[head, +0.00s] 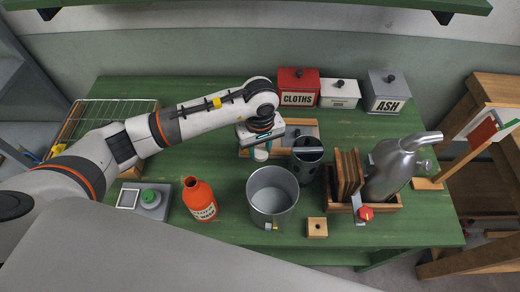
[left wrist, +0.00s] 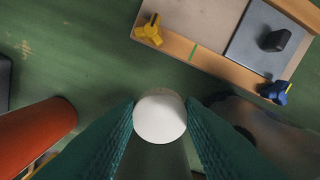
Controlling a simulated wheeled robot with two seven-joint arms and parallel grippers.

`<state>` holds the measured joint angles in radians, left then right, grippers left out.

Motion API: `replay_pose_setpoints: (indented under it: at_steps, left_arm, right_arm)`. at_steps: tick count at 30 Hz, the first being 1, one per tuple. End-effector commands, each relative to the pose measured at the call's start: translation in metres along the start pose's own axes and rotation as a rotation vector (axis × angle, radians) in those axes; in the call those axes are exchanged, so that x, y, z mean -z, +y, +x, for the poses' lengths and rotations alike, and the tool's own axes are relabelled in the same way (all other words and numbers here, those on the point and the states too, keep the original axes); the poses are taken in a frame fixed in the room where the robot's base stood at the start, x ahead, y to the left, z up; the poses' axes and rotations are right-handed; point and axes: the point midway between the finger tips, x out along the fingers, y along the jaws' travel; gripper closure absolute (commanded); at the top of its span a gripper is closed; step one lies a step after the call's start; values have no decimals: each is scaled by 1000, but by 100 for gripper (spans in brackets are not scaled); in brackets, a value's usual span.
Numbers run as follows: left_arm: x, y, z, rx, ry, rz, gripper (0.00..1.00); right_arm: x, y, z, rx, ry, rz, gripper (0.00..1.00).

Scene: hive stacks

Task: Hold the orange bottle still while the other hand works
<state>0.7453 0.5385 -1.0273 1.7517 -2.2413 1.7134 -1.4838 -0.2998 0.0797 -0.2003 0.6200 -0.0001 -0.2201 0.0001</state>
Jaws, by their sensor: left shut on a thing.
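The orange bottle (head: 200,203) stands upright on the green table, left of the metal bucket, with a pale label on its front. It also shows at the left edge of the left wrist view (left wrist: 35,135). My left gripper (head: 261,150) is to the right of and behind the bottle, apart from it. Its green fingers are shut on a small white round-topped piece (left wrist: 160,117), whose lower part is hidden. My right gripper is not in view.
A metal bucket (head: 272,220) and a dark can (head: 306,175) stand right of the bottle. A grey device with a green knob (head: 151,200) is on its left. A wooden rack (head: 385,203) and metal jug (head: 390,172) stand right. Labelled tins (head: 297,78) line the back.

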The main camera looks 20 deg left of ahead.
Motion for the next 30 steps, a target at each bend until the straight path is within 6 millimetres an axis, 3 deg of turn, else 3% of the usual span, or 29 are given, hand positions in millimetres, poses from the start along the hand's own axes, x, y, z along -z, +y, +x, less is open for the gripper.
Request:
replay_pose_setpoints:
  at_steps: [7,11,15,19,23,30]
  left_arm:
    - [-1,4,-8,6,-2,31,86]
    - [0,24,-42,20,-5,193,86]
    - [11,58,-82,21,-7,435,86]
    - [22,84,-107,9,-6,607,86]
    - [29,96,-116,1,-2,687,86]
    - [29,97,-116,1,0,693,86]
  right_arm:
    - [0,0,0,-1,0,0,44]
    - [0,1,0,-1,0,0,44]
    - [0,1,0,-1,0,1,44]
    - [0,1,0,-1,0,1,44]
    - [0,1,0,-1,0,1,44]
    - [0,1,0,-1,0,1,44]
